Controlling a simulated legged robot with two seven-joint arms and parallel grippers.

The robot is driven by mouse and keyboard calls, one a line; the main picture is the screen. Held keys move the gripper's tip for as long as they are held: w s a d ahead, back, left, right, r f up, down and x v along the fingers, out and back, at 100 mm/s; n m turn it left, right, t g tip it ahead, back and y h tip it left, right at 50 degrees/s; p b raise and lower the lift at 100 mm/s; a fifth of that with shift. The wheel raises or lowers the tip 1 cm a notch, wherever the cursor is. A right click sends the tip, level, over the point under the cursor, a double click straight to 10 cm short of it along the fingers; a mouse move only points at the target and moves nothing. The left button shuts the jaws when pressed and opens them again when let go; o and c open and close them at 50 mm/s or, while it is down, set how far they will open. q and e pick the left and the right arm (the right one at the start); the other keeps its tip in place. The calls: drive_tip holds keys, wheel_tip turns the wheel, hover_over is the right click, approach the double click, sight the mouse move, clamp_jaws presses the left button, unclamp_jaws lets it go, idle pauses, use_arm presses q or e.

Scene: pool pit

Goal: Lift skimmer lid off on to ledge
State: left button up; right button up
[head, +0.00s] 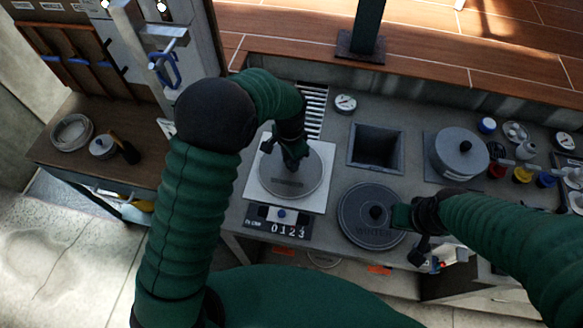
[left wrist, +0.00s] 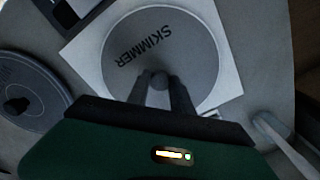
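The skimmer lid (head: 287,184) is a round grey disc over a white square plate (head: 318,205) on the grey counter. In the left wrist view the lid (left wrist: 195,50) shows the word SKIMMER and a dark centre knob (left wrist: 160,80). My left gripper (head: 293,161) is above the lid, with its fingers (left wrist: 160,88) close on both sides of the knob, shut on it. I see no clear gap under the lid. My right gripper (head: 410,216) is beside a dark round lid marked WINTER (head: 369,232); its fingers are too dark to read.
A square dark opening (head: 376,148) and a small gauge (head: 345,103) lie behind the lids. A grey pot (head: 459,153) and several small bottles stand at the right. A number panel reading 0123 (head: 277,222) is in front. A brown bench (head: 60,150) is at left.

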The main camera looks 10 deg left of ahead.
use_arm(q)
drive_tip(key=shift+a, duration=0.2)
clamp_jaws()
drive_tip(key=shift+d, duration=0.65)
drive_tip(key=shift+a, duration=0.4)
drive_tip(key=shift+d, duration=0.2)
